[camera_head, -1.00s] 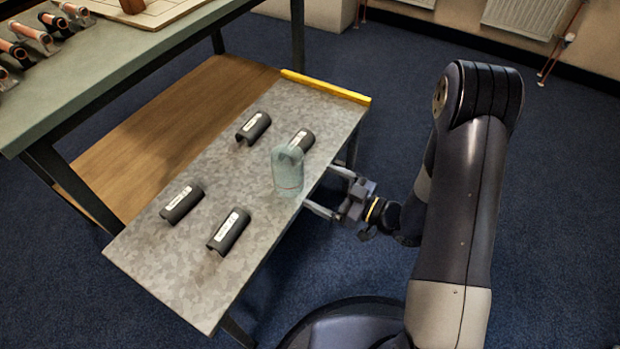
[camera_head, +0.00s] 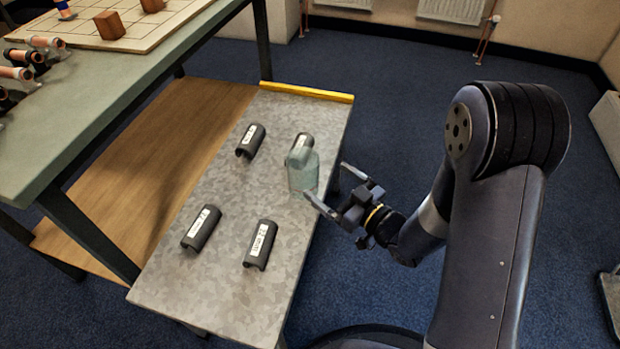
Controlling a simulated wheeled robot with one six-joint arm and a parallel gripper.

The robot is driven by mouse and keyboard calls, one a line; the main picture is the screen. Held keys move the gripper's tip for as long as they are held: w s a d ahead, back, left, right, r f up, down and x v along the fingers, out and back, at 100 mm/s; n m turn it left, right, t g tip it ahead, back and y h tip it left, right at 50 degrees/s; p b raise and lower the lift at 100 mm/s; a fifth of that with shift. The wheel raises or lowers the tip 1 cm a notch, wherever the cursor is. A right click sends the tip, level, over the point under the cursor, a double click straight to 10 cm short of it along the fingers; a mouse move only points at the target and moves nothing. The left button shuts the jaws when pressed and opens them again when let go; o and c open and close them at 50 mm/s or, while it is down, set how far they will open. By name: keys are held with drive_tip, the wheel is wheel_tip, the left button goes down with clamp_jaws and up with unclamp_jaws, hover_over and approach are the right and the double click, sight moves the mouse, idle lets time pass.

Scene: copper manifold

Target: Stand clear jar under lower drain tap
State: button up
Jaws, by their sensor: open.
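The clear jar (camera_head: 303,174) stands upright on the grey galvanised bench (camera_head: 224,283), near its right edge. It is pale and see-through, and it partly covers a dark labelled piece behind it. My gripper (camera_head: 325,186) is open at the right edge of the bench, level with the jar. One finger points towards the jar's lower right side; I cannot tell whether it touches. The other finger is to the upper right, apart from the jar. Nothing is between the fingers. No drain tap can be made out in this view.
Several dark half-round pieces with white labels (camera_head: 201,227) lie on the bench around the jar. A yellow strip (camera_head: 306,91) edges its far end. A green-topped table (camera_head: 75,125) with copper pipe pieces and a wooden board stands at left. Blue carpet (camera_head: 420,95) is open beyond.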

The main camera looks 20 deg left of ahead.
sight(293, 155)
drive_tip(key=b+x, duration=0.2)
drive_tip(key=x, duration=0.7)
drive_tip(key=shift+a+f, duration=0.15)
drive_tip(key=shift+c, duration=0.3)
drive_tip(key=c, duration=1.4)
